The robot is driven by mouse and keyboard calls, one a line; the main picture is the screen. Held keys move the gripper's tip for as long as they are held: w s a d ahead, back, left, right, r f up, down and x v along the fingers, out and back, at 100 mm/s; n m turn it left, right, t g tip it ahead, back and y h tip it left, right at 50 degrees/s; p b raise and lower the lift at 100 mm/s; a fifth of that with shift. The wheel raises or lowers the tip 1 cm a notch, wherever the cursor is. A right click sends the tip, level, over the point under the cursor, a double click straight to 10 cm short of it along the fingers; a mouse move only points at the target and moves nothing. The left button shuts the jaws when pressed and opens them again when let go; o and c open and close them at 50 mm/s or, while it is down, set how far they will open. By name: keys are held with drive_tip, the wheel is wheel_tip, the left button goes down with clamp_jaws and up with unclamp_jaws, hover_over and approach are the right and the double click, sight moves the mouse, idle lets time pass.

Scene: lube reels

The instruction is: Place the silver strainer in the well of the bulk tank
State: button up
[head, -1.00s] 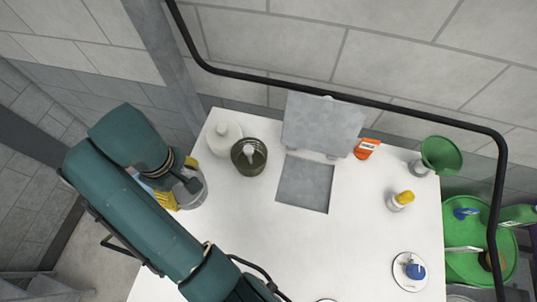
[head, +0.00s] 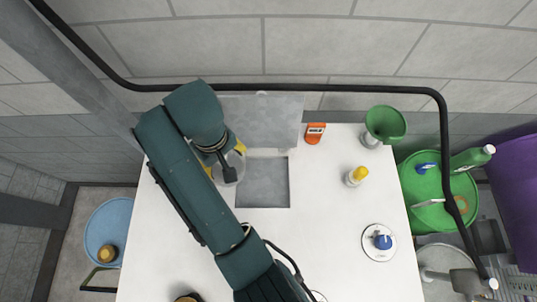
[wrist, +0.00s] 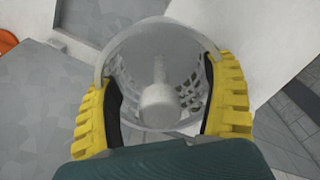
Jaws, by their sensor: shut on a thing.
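My gripper (head: 226,162) is shut on the silver strainer (head: 236,160), a round, see-through basket. In the wrist view the yellow fingers of my gripper (wrist: 160,78) clasp the strainer (wrist: 160,42) from both sides. It has slotted walls and a pale knob-ended post inside. The square grey well (head: 263,185) is sunk in the white tank top (head: 320,220), with its grey lid (head: 270,115) raised behind. The strainer is above the tank top at the well's upper-left corner. The well also shows in the wrist view (wrist: 110,14), beside the strainer. My arm hides the top's left part.
An orange pack (head: 315,133), a green funnel (head: 385,124) and a yellow-capped bottle (head: 356,175) stand right of the well. A blue-knobbed disc (head: 380,242) is nearer the front. A green tray (head: 420,165) lies right.

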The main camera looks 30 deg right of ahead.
drive_tip(key=s+d+f, duration=0.6)
drive_tip(key=d+f, duration=0.1)
drive_tip(key=f, duration=0.2)
drive_tip(key=shift+w+d+f, duration=0.1)
drive_tip(key=shift+w+f, duration=0.05)
drive_tip(key=shift+f, duration=2.4)
drive_tip(key=shift+w+f, duration=0.1)
drive_tip(key=shift+f, duration=2.4)
drive_tip(key=shift+f, duration=0.15)
drive_tip(key=o, duration=1)
